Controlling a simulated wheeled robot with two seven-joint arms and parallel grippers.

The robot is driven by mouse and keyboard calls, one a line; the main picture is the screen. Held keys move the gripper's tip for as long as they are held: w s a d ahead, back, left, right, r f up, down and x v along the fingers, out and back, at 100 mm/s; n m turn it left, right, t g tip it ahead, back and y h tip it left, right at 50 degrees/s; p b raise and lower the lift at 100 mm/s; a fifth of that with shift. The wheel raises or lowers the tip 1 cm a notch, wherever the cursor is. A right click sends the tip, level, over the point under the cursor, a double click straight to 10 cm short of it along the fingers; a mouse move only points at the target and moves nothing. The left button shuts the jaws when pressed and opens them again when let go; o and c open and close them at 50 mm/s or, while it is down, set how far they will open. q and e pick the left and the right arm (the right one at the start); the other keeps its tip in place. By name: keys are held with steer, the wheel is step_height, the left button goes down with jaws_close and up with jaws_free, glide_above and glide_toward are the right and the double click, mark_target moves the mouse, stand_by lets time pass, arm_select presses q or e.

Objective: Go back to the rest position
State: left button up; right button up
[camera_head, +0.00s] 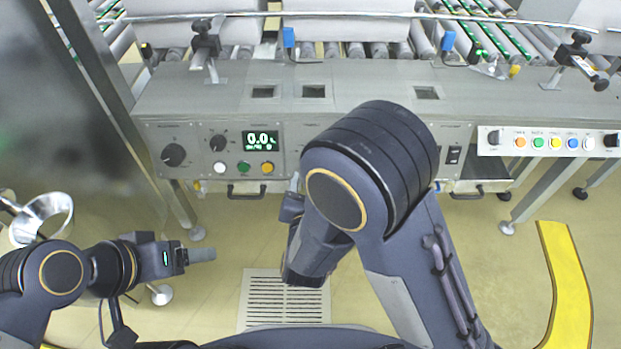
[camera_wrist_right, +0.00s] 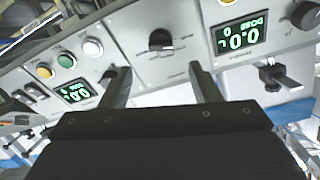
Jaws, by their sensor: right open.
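My right arm reaches forward over the middle of the head view, and its gripper (camera_head: 295,184) is close to the front of the grey control panel (camera_head: 290,158). In the right wrist view the two fingers of my right gripper (camera_wrist_right: 161,80) stand apart with nothing between them. Beyond them is a black knob (camera_wrist_right: 160,40) on the panel; I cannot tell any contact. My left gripper (camera_head: 200,254) is low at the left, over the floor and away from the panel. Its fingers show edge-on, so its opening is unclear.
The panel carries a green display (camera_head: 261,140), a dark knob (camera_head: 174,155) and coloured buttons (camera_head: 244,167). A button strip (camera_head: 548,141) is at the right. My right arm hides part of the panel. Conveyor rollers (camera_head: 480,35) lie behind. Open floor (camera_head: 490,260) is in front.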

stand_by(0.4)
steer(key=s+d+r+g+y, duration=0.3)
steer(key=d+r+g+y, duration=0.3)
steer(key=d+r, duration=0.3)
steer(key=s+d+n+g+h, duration=0.1)
steer(key=s+d+g, duration=0.1)
steer(key=s+d, duration=0.55)
steer(key=s+d+n+g, duration=0.15)
steer(key=s+d, duration=0.25)
steer(key=s, duration=0.7)
step_height(320, 180, up, 31)
steer(key=p, duration=3.1)
steer(key=shift+r+g, duration=0.2)
steer(key=shift+g, duration=0.15)
steer(key=shift+d, duration=0.1)
